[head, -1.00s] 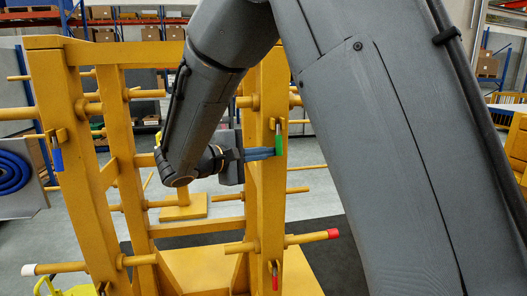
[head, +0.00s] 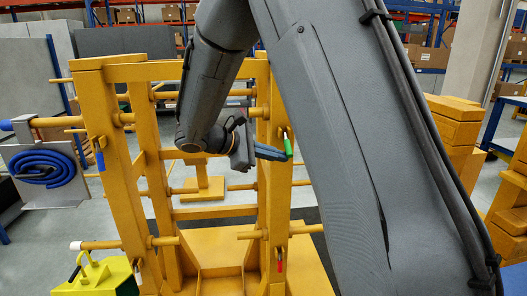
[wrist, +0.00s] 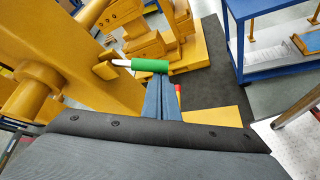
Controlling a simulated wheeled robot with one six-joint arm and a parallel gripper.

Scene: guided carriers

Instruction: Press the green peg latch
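The green peg latch (head: 288,147) is on the right front post of the yellow rack (head: 132,72). It has a green grip on a pale pin and leans slightly. In the wrist view the green grip (wrist: 150,65) lies crosswise just beyond my fingertips. My gripper (head: 284,155) has its blue-grey fingers together, with nothing seen between them. In the wrist view the tips (wrist: 159,78) meet the near edge of the green grip; they appear to touch it. A blue peg latch (head: 100,158) is on the left post, and a red one (head: 280,265) is low on the right post.
Horizontal pegs stick out from the rack posts. A coiled blue hose (head: 45,168) hangs at left above a yellow case (head: 98,279). Yellow blocks (head: 455,122) stand at right. The wrist view shows a blue cart (wrist: 257,75) at right.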

